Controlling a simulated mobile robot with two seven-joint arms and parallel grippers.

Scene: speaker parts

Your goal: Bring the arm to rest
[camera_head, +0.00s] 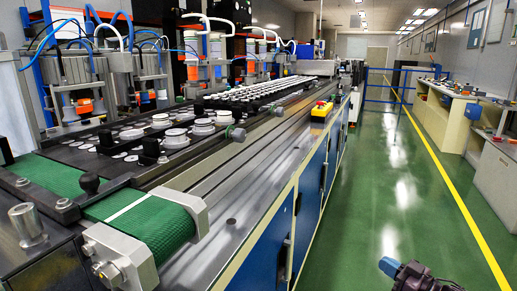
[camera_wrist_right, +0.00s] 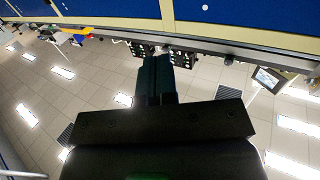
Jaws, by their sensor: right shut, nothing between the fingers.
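My right gripper (camera_head: 388,266) shows at the bottom right of the head view, beside the machine line and in front of the green floor. In the right wrist view its two dark fingers (camera_wrist_right: 155,78) lie together, shut, with nothing between them. My left gripper is in neither view. White round speaker parts (camera_head: 176,136) sit in rows on the dark machine bed, well away from my right gripper.
The long machine line (camera_head: 268,240) with blue side panels fills the left and middle. A green conveyor belt (camera_head: 155,225) is at its near end. A yellow box with a red button (camera_head: 321,109) sits on its edge. The green floor aisle (camera_head: 395,190) is clear.

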